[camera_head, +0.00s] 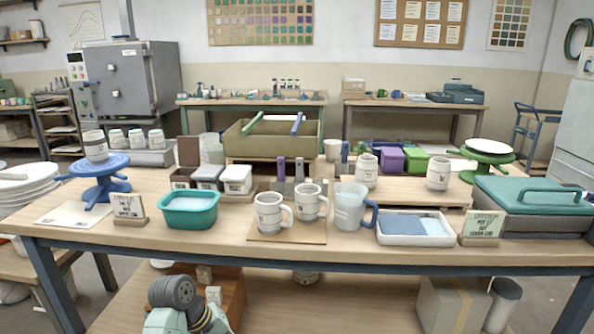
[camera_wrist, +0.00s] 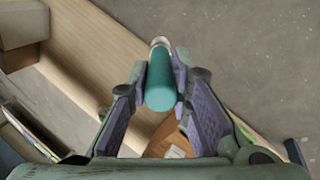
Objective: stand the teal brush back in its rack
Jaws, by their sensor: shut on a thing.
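In the wrist view my gripper (camera_wrist: 163,72) is shut on the teal brush (camera_wrist: 162,93). The two purple-padded fingers press on its sides. The brush's rounded teal end faces the camera, and a pale, shiny part (camera_wrist: 160,43) shows beyond it. The brush hangs over pale wood and touches nothing else that I can see. In the head view neither the gripper nor the brush shows. Upright purple handles (camera_head: 281,169) stand behind the mugs on the table; their holder is mostly hidden, and I cannot tell if it is the rack.
The worktable (camera_head: 330,249) is crowded. A teal tub (camera_head: 190,219), a mug (camera_head: 270,220), a clear pitcher (camera_head: 349,207), a white tray (camera_head: 416,241) and sign cards line its front. A blue turntable (camera_head: 95,163) stands left, a teal-lidded case (camera_head: 533,205) right. A box (camera_head: 449,305) stands below.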

